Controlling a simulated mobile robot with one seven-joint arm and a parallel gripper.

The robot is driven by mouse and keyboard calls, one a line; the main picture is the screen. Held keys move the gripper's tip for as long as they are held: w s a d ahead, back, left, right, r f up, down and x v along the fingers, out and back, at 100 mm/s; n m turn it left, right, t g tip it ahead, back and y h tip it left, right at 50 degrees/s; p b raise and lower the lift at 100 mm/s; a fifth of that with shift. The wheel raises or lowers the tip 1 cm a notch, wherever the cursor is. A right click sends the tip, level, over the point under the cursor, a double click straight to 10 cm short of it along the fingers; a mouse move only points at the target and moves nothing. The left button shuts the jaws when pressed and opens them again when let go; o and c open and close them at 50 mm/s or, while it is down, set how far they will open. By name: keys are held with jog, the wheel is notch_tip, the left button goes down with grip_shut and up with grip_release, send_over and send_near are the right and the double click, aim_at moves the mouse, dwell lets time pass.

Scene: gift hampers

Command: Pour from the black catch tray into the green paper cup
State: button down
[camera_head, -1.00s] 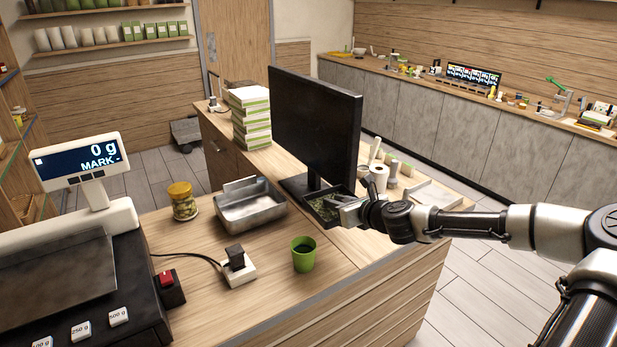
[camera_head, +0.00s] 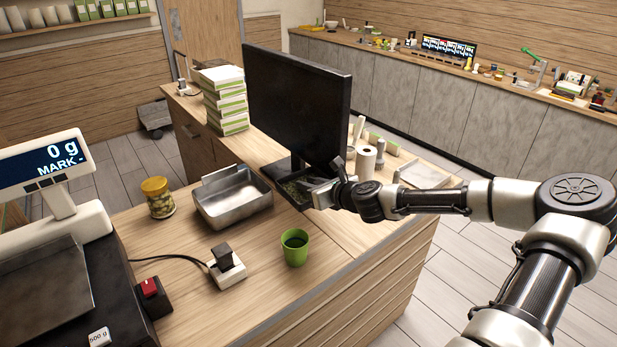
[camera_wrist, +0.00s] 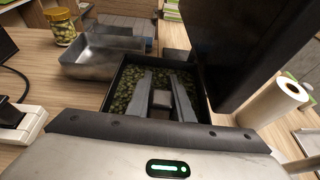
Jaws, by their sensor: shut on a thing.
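The black catch tray (camera_head: 287,190) is beside the monitor's base, with small green pieces in it. My gripper (camera_head: 318,194) is shut on the tray's near side. In the wrist view my gripper's fingers (camera_wrist: 160,92) reach over the near wall of the black catch tray (camera_wrist: 205,108), and the green pieces (camera_wrist: 125,88) lie around them. I cannot tell whether the tray is clear of the counter. The green paper cup (camera_head: 294,248) stands upright on the counter, nearer than the tray and apart from it. The cup is not in the wrist view.
A metal pan (camera_head: 233,200) and a yellow-lidded jar (camera_head: 158,197) stand left of the tray. The black monitor (camera_head: 297,100) rises close behind it. A socket block with plug (camera_head: 227,268) lies left of the cup. A scale (camera_head: 45,190) reads 0 g. Paper rolls (camera_head: 366,163) stand right.

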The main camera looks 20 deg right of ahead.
jog(key=shift+s+a+f, duration=0.1)
jog(key=shift+f, duration=0.45)
jog(key=shift+s+a+r+n+t+b, duration=0.3)
jog(key=shift+s+a+r+n+t, duration=0.1)
jog(key=shift+s+r+t, duration=0.3)
jog(key=shift+s+a+r+n+t+b, duration=0.15)
jog(key=shift+s+n+t+b, duration=0.15)
jog(key=shift+b, duration=0.25)
jog(key=shift+s+a+r+n+t+b, duration=0.1)
jog(key=shift+s+t+b, duration=0.1)
jog(key=shift+s+b, duration=0.25)
jog(key=shift+s+a+r+b, duration=0.15)
jog(key=shift+b, duration=0.45)
jog(key=shift+s+a+r+n+t, duration=0.1)
jog(key=shift+r+n+t, duration=0.2)
jog(key=shift+r, duration=0.2)
jog(key=shift+s+a+t+b, duration=0.15)
jog(key=shift+s+t+b, duration=0.15)
jog(key=shift+b, duration=0.05)
jog(key=shift+s+a+r+n+t+b, duration=0.25)
jog(key=shift+s+r+n+t+b, duration=0.25)
jog(key=shift+s+n+b, duration=0.1)
jog(key=shift+s+a+r+n+t, duration=0.2)
jog(key=shift+s+r+n+t, duration=0.1)
jog(key=shift+r, duration=0.15)
